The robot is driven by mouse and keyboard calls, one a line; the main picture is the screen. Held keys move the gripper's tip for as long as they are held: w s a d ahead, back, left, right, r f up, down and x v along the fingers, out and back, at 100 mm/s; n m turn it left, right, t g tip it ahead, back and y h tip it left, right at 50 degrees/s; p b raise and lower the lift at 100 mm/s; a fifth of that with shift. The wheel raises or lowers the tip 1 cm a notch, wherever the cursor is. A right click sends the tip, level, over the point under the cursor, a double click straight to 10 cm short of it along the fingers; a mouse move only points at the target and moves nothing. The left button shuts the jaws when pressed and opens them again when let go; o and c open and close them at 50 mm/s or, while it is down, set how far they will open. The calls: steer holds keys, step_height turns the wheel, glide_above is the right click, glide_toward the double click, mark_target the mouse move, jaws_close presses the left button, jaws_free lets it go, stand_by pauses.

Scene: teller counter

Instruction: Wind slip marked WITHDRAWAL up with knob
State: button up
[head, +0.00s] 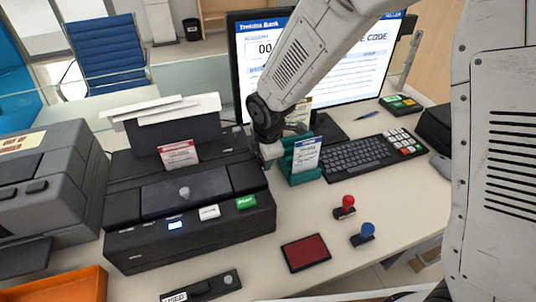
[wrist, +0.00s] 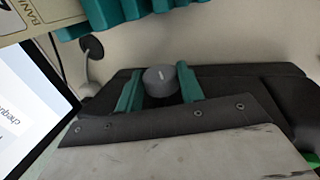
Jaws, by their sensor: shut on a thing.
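A black slip machine (head: 190,240) stands on the counter, with a slip with a red header (head: 178,154) standing up out of its top; its print is too small to read. My gripper (head: 270,151) is at the right side of the machine. In the wrist view, its green fingers (wrist: 160,92) are shut on a round grey knob (wrist: 160,77) with a light mark on its face. The knob is hidden in the head view. A blue-headed slip (head: 306,153) stands in a teal holder (head: 287,164) just right of my gripper.
The teal holder also shows close by at the top of the wrist view (wrist: 110,14). A keyboard (head: 360,152), a monitor (head: 243,70), red (head: 346,204) and blue (head: 366,230) stamps and a red pad (head: 305,252) lie to the right. An orange tray (head: 70,287) is front left.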

steer(key=shift+w+r, duration=0.25)
steer(key=shift+w, duration=0.1)
steer(key=o, duration=1)
steer(key=shift+f, duration=0.1)
steer(key=shift+v, duration=3.9)
